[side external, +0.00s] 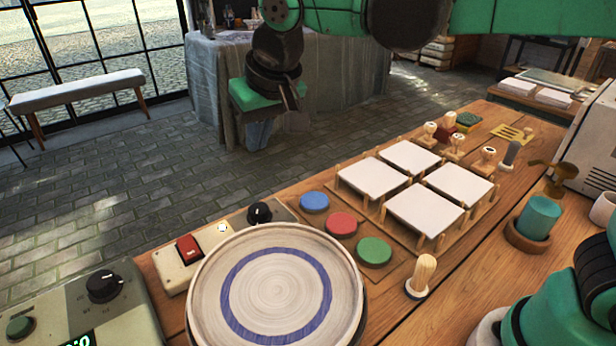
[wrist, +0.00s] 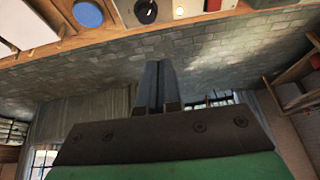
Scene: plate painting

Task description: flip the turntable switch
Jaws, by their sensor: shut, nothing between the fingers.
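The turntable (side external: 215,325) carries a cream plate with a blue painted ring (side external: 277,282). A pale control box (side external: 172,270) behind it holds a red switch (side external: 188,247), a small white light (side external: 222,228) and a black knob (side external: 260,212). In the wrist view the black knob (wrist: 146,10), the light (wrist: 180,11) and part of the red switch (wrist: 213,5) show at the top edge. My gripper (side external: 295,120) is raised beyond the box and the table edge, apart from everything. Its fingers (wrist: 155,70) are shut and empty.
Blue (side external: 314,202), red (side external: 341,223) and green (side external: 374,250) paint discs sit right of the box. White tiles on wooden racks (side external: 411,205) and stamps (side external: 457,143) stand farther right. A grey-green machine (side external: 85,310) is at lower left. The air around my gripper is clear.

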